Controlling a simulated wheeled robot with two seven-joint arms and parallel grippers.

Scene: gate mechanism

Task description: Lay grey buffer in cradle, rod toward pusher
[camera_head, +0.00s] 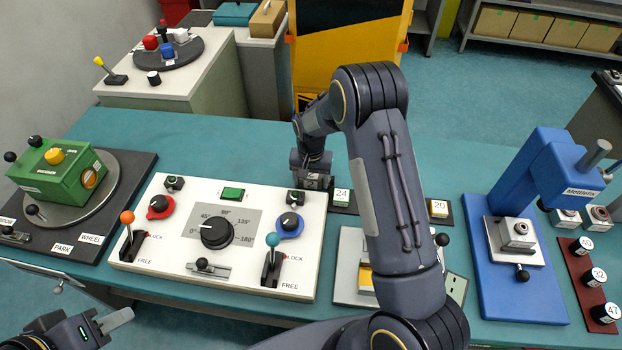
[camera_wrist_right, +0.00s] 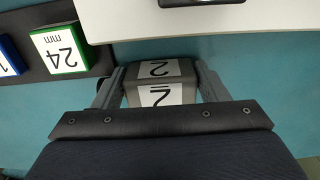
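A grey block with white number labels (camera_wrist_right: 160,88), which looks like the grey buffer, sits between the fingers of my right gripper (camera_wrist_right: 162,86). The fingers lie against both its sides with no clear gap. In the head view my right gripper (camera_head: 313,180) is behind the white dial panel, left of the block rack. I cannot tell whether the block touches the bench; no rod shows. A pale plate with a yellow part (camera_head: 346,285), possibly the cradle station, is mostly hidden by my right arm.
The dark rack holds a green-edged 24 block (camera_head: 342,197) and a 20 block (camera_head: 438,208). The white dial panel (camera_head: 180,255) has upright levers. A blue press (camera_head: 545,190) stands right, a green box (camera_head: 60,172) left. Bare teal bench lies behind the panel.

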